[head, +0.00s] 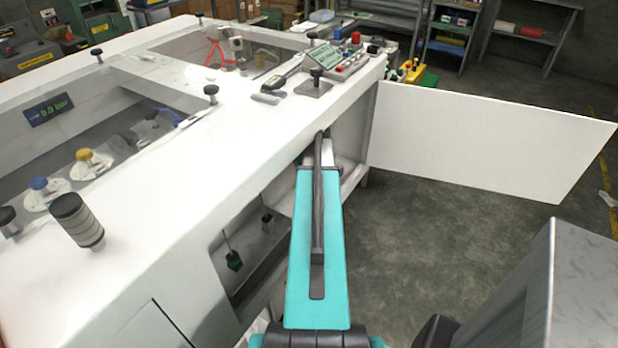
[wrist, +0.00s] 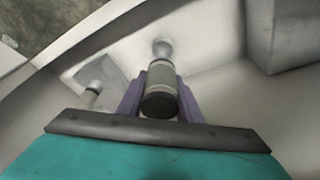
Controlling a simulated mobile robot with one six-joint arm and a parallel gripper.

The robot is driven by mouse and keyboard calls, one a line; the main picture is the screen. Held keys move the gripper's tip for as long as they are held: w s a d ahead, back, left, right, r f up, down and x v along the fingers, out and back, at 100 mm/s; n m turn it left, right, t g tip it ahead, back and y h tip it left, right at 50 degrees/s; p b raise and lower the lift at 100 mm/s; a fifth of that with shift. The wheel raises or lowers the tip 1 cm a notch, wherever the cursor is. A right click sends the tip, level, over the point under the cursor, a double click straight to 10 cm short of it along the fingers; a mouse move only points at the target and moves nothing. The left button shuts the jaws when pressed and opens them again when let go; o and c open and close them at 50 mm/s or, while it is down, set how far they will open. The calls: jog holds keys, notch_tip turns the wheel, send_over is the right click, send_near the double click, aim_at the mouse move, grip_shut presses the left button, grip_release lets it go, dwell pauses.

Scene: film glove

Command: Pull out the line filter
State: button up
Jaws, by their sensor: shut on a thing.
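The line filter (wrist: 159,85), a short grey cylinder with a dark end cap, shows in the middle of the wrist view. The purple fingers of my gripper (wrist: 161,98) stand on both sides of it and are shut on it. Beyond the filter is a pale round fitting (wrist: 163,47) on the light wall; I cannot tell whether the filter still touches it. In the head view my teal arm reaches into the side opening of the white cabinet (head: 180,215), and the gripper and filter are hidden inside.
A white door (head: 490,135) stands open to the right of the opening. A small fitting (wrist: 91,95) sits left of the filter. Cabinet walls close in around the gripper. A dark cylinder (head: 77,220) stands at the left; a display (head: 50,109) reads 0.0 bar.

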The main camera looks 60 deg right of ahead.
jog(key=shift+r+p, duration=0.4)
jog(key=shift+r, duration=0.5)
